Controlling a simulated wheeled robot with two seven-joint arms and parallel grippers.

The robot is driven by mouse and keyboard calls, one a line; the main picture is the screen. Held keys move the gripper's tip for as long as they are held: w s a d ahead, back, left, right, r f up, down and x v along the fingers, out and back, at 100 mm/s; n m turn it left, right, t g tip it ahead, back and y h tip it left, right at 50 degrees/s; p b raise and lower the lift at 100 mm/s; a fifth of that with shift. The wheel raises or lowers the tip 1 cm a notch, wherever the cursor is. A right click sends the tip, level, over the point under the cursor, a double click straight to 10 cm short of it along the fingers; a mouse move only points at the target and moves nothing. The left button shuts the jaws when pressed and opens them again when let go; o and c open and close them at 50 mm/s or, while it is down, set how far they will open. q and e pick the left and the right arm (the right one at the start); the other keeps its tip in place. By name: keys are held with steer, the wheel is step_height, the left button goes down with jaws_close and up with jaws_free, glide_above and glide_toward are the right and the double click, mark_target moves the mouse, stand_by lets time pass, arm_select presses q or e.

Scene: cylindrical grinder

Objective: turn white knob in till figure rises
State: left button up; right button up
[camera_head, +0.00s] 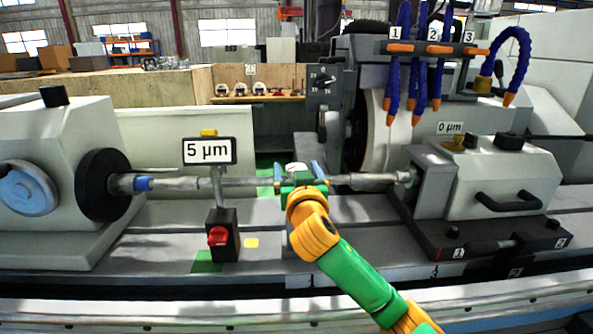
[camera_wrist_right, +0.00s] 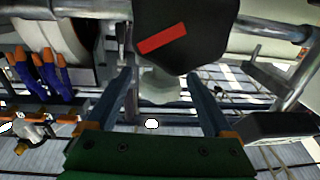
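The white knob (camera_head: 296,167) shows just above my right gripper (camera_head: 301,174) in the head view, in front of the long shaft. In the right wrist view a pale knob (camera_wrist_right: 160,84) sits below a dark block with a red bar (camera_wrist_right: 162,39). The fingers of my right gripper (camera_wrist_right: 158,78) stand one on each side of it, open, with gaps on both sides. A sign reading 5 µm (camera_head: 208,151) stands left of the gripper, and a label reading 0 µm (camera_head: 450,128) is at the right. My left gripper is not in view.
The shaft (camera_head: 240,182) runs between the left headstock (camera_head: 92,185) and the right tailstock (camera_head: 505,178). A black post with a red knob (camera_head: 218,236) stands left of my arm. Blue hoses (camera_head: 413,75) hang by the grinding wheel. The front rail is clear.

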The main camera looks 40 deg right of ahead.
steer(key=b+v, duration=0.2)
steer(key=v, duration=0.5)
steer(key=shift+f, duration=0.1)
stand_by(2.0)
